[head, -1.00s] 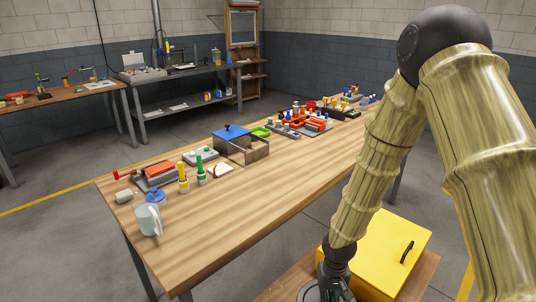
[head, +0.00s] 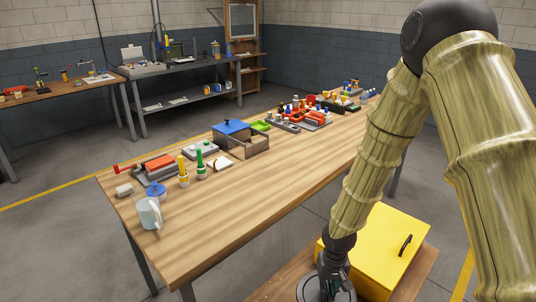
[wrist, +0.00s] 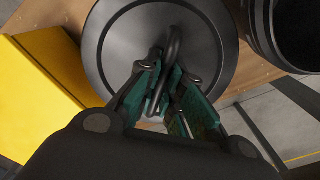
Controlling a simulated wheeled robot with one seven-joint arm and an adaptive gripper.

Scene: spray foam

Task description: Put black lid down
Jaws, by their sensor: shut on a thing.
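The black lid (wrist: 120,45) is a round dark disc with a loop handle, low over a wooden surface in the wrist view. In the head view its rim (head: 306,290) shows at the bottom edge, beside the yellow box. My gripper (wrist: 165,95) has its green-padded fingers closed around the loop handle. My gripper also shows in the head view (head: 338,285), at the lower end of my arm. I cannot tell whether the lid touches the wooden surface.
A yellow box (head: 388,245) with a black handle stands right beside the lid on the low wooden surface (head: 270,287). A dark round open container (wrist: 296,32) is at the upper right of the wrist view. The long workbench (head: 240,205) holds several tools.

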